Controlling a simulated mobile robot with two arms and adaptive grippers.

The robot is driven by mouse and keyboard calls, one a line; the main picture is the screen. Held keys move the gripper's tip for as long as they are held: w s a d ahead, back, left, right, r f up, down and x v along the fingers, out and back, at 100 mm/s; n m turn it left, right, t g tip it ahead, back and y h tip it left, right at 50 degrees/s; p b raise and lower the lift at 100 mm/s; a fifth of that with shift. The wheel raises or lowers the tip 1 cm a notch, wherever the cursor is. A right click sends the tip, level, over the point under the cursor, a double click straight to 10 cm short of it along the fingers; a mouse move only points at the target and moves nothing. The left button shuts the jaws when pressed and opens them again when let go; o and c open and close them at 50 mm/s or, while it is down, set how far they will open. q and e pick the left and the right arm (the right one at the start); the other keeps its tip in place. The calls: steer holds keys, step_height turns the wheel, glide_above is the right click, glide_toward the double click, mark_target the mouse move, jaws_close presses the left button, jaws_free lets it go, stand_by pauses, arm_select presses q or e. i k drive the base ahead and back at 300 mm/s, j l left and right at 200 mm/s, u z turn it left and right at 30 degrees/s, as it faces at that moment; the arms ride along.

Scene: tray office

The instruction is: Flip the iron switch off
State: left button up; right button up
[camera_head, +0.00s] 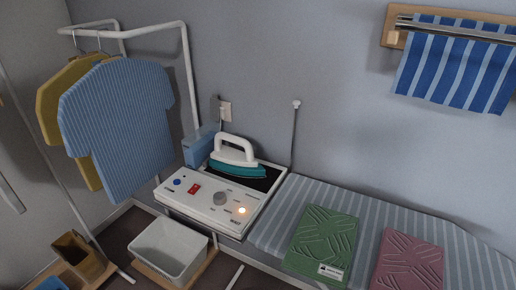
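The iron (234,158), white-handled with a teal body, rests on a dark pad at the back of a white control station (177,204). A red rocker switch (194,189) is on the station's sloped front panel, left of a grey round knob (220,198). A small blue button (177,182) is further left. An orange indicator light (242,210) glows at the panel's right. The switch's tilt is too small to tell. Neither of my grippers can be made out in the view.
A striped ironing board (275,233) extends right, holding green (325,240) and pink (408,262) textured pads. A blue container (198,148) stands behind the station. A clothes rack with a blue striped shirt (118,125) is left. A white bin (170,250) sits below the station.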

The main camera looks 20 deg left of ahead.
mark_target(195, 188)
steer(key=u, duration=1.25)
